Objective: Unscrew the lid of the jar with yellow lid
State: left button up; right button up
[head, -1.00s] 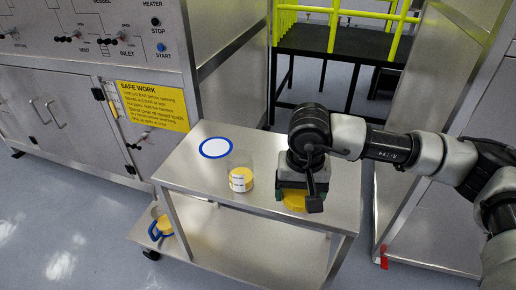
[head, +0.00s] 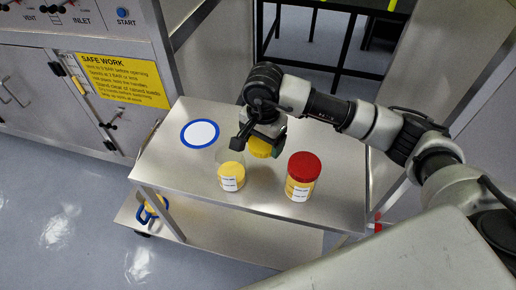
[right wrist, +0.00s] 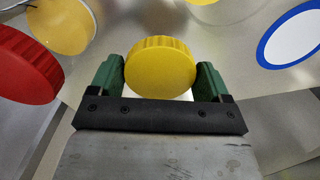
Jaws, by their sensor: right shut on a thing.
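My right gripper (head: 262,140) is shut on a round yellow lid (head: 260,148). In the right wrist view the ribbed lid (right wrist: 160,66) sits between the green fingertips. A clear jar with yellow contents and a white label (head: 231,178) stands upright on the steel table, just left of the gripper. Its see-through upper part looks open, with no lid on it. The lid appears apart from this jar, though its height above the table is hard to tell. My left gripper is not in view.
A jar with a red lid (head: 304,168) stands on the table (head: 330,205) right of the gripper; its lid (right wrist: 25,65) shows in the right wrist view. A blue-rimmed white disc (head: 200,134) lies at the table's left.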

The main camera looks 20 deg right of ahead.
aim_at(262, 163)
jog(key=shift+s+f, duration=0.25)
jog(key=shift+f, duration=0.75)
notch_tip(262, 163, down, 4)
jog(key=shift+r, duration=0.1)
jog(key=shift+w, duration=0.1)
jog(key=shift+f, duration=0.3)
jog(key=o, duration=0.9)
jog(key=shift+o, duration=0.2)
jog(key=shift+r, duration=0.2)
notch_tip(262, 163, up, 12)
jog(key=shift+b, duration=0.45)
